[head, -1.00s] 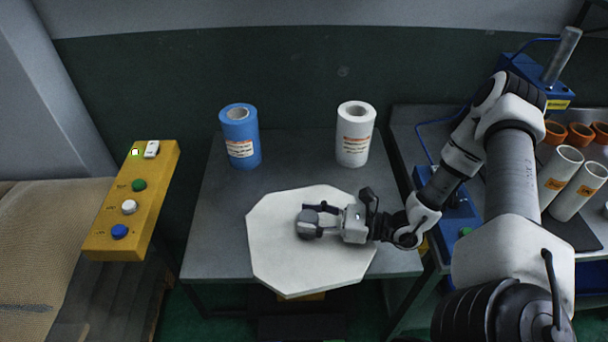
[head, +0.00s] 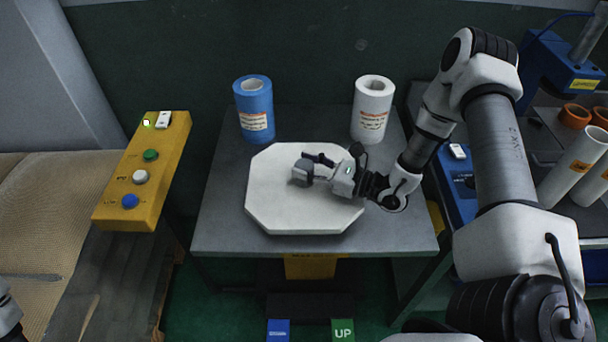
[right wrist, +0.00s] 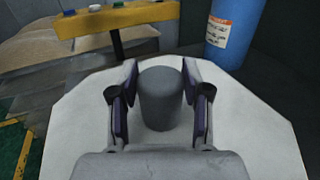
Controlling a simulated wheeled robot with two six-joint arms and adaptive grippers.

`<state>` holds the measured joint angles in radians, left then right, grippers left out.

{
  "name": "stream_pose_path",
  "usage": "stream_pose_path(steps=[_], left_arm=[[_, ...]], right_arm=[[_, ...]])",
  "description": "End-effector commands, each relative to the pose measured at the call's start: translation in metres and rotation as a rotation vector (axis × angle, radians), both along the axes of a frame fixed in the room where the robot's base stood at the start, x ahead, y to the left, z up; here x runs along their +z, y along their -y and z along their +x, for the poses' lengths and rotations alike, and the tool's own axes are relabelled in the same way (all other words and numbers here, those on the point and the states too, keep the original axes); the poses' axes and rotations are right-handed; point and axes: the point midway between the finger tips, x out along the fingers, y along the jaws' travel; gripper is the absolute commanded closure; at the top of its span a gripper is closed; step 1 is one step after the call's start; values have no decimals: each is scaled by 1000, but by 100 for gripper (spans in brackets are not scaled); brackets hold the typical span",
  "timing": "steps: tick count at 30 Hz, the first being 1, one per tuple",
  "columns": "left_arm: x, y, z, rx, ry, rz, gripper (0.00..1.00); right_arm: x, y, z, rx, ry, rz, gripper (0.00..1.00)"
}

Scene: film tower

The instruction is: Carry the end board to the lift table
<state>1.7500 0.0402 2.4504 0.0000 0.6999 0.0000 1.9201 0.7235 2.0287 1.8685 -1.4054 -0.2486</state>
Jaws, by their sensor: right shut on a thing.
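The end board (head: 300,215) is a white eight-sided plate with a grey knob (right wrist: 160,105) in its middle. My right gripper (head: 303,171) is shut on this knob, one finger on each side in the right wrist view. The board is level over the grey top of the lift table (head: 225,215), within its front edge. I cannot tell whether it touches the top or hangs just above it. Only a bit of what seems my left arm shows at the lower left edge; its gripper is out of view.
A blue roll (head: 254,110) and a white roll (head: 372,108) stand behind the board. A yellow button box (head: 143,172) is left of the table. Blue and green UP (head: 343,331) pedals lie in front.

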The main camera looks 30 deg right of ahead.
Motion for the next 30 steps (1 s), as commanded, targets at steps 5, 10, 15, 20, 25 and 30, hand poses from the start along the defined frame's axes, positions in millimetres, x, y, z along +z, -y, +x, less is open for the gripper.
stream_pose_path(steps=[5, 10, 15, 20, 25, 30], left_arm=[[6, 0, 0, 0, 1, 0, 60], [8, 0, 0, 0, 1, 0, 60], [7, 0, 0, 0, 0, 0, 60], [5, 0, 0, 0, 0, 0, 60], [5, 0, 0, 0, 0, 0, 60], [7, 0, 0, 0, 0, 0, 60]], right_arm=[[-20, -4, 8, 3, -4, 0, 100], [-36, -4, 8, 1, 1, 2, 100], [-36, -3, 8, 0, 2, 3, 100], [-37, -3, 8, 0, 0, 1, 31], [-37, -3, 8, 0, 0, 1, 28], [-35, -3, 8, 0, 0, 1, 28]])
